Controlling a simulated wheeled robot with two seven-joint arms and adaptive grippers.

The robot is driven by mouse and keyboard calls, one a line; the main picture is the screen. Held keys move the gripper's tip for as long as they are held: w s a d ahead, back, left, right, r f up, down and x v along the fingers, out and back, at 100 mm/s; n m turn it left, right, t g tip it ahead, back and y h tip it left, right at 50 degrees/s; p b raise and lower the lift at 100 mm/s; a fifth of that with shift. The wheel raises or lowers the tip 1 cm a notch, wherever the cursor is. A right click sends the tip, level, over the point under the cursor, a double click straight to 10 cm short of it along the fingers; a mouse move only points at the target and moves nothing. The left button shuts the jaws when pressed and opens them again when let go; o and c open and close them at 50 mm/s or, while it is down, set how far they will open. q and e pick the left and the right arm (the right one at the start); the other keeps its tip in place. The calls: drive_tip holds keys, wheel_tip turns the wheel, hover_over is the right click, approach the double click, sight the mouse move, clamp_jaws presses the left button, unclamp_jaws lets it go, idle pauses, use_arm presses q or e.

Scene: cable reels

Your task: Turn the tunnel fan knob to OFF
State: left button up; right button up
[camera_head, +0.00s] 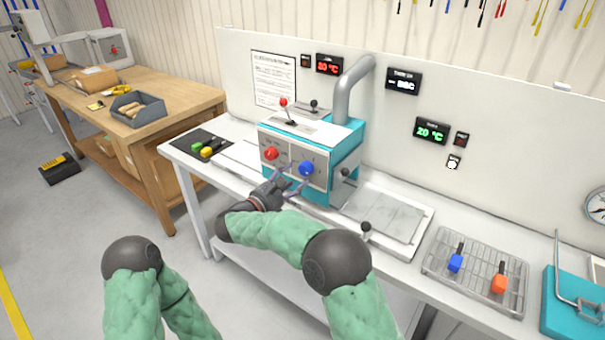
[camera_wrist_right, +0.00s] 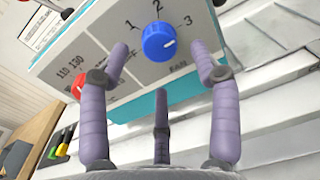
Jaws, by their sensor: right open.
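The blue fan knob (camera_head: 306,168) is on the front panel of the teal and white tunnel machine (camera_head: 345,155). In the right wrist view the blue knob (camera_wrist_right: 159,42) has the numbers 1, 2 and 3 around its upper side and the word FAN below it. A small pale mark shows on its face; I cannot tell which setting it points at. My right gripper (camera_head: 286,184) is open in front of the panel. In the right wrist view its fingers (camera_wrist_right: 161,62) stand apart on either side of the knob, nearer the camera, without visible contact. My left gripper is out of view.
A red knob (camera_head: 271,153) sits left of the blue one on the same panel. A wire rack (camera_head: 480,272) with a blue and an orange piece stands farther right. A black mat (camera_head: 199,145) with colored pieces lies left.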

sight(303, 171)
drive_tip(key=shift+b+x, duration=0.3)
drive_tip(key=shift+x, duration=2.1)
drive_tip(key=shift+r, duration=0.1)
drive_tip(key=c, duration=1.1)
